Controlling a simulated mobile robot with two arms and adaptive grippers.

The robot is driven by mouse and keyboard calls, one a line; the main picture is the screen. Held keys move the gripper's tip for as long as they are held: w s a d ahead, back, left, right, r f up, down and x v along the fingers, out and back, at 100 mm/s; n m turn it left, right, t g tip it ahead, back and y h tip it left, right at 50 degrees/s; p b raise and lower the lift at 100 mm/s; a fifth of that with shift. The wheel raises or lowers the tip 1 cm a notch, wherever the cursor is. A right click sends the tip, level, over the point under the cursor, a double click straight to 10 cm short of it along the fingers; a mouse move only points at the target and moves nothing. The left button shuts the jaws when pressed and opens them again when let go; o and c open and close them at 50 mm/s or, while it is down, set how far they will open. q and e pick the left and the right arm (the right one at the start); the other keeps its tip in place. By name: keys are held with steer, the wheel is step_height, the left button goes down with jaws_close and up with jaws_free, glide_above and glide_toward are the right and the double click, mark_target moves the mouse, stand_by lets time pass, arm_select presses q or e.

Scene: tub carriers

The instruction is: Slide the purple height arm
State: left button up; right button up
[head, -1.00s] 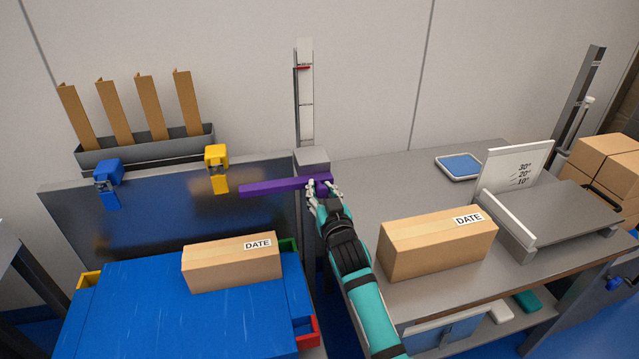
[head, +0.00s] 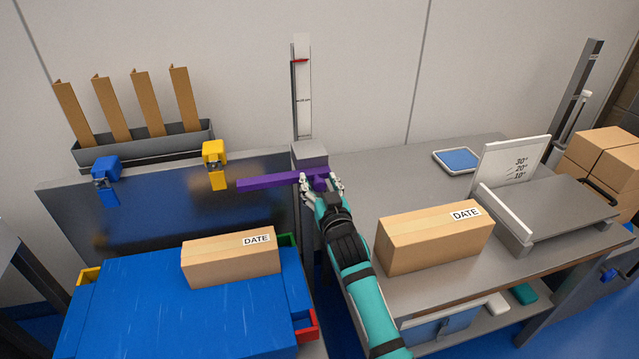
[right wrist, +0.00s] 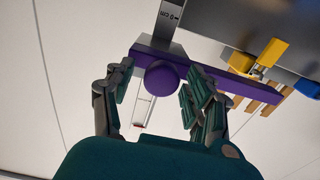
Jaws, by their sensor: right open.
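The purple height arm (head: 272,182) is a long bar reaching left from the base of the upright scale post (head: 303,95). In the right wrist view the arm (right wrist: 225,82) ends in a round purple knob (right wrist: 162,78). My right gripper (head: 321,183) is at the knob end of the arm. Its fingers are open, one on each side of the knob, with gaps showing in the right wrist view (right wrist: 158,98). A red marker (head: 299,61) sits high on the post. My left gripper is not in view.
Another DATE carton (head: 425,240) is on the grey table (head: 375,185) right of my arm. Yellow (head: 215,165) and blue (head: 107,180) clips sit on the dark panel.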

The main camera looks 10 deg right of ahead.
steer(key=s, duration=1.2)
steer(key=shift+d, duration=0.2)
steer(key=shift+f, duration=0.1)
